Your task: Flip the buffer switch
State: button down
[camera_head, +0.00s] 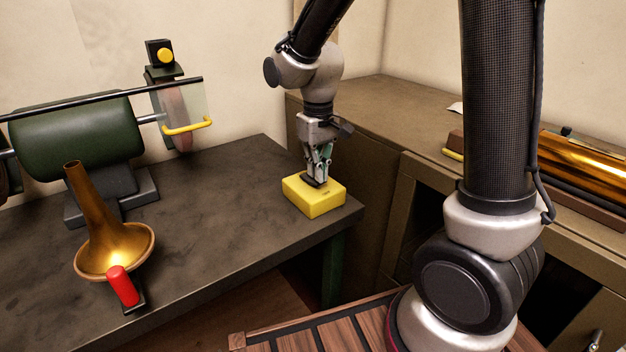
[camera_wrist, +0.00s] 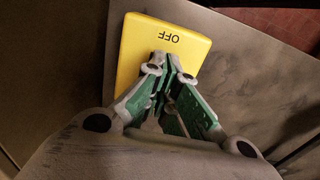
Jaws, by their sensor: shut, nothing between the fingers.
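The buffer switch is a yellow box (camera_head: 308,203) on the right corner of the dark bench; the wrist view shows the word OFF on its top face (camera_wrist: 140,45). My gripper (camera_head: 318,180) points down over the box with its fingers shut and empty. In the wrist view the shut fingertips (camera_wrist: 168,66) cover the middle of the box next to the lettering. A dark part shows at the fingertips in the head view. The rocker's position is hidden, and I cannot tell whether the fingers touch it. The green buffer machine (camera_head: 80,140) stands at the back left.
A brass horn bell (camera_head: 110,245) and a red-handled item (camera_head: 122,287) are at the bench's front left. A clear guard with a yellow handle (camera_head: 188,126) is beside the buffer. A brown cabinet (camera_head: 345,150) stands close on the right. The bench (camera_head: 225,215) is bare mid-top.

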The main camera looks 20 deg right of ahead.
jog(key=shift+f, duration=0.5)
jog(key=shift+r, duration=3.5)
jog(key=s+d+r+m+t, duration=0.1)
jog(key=s+d+r+t, duration=0.1)
jog(key=s+d+r, duration=0.2)
jog(key=s+d+r+m+t, duration=0.2)
jog(key=s+d+r, duration=0.2)
jog(key=s+d, duration=0.7)
jog(key=s, duration=0.4)
jog(key=shift+m, duration=0.3)
jog(key=shift+a, duration=0.15)
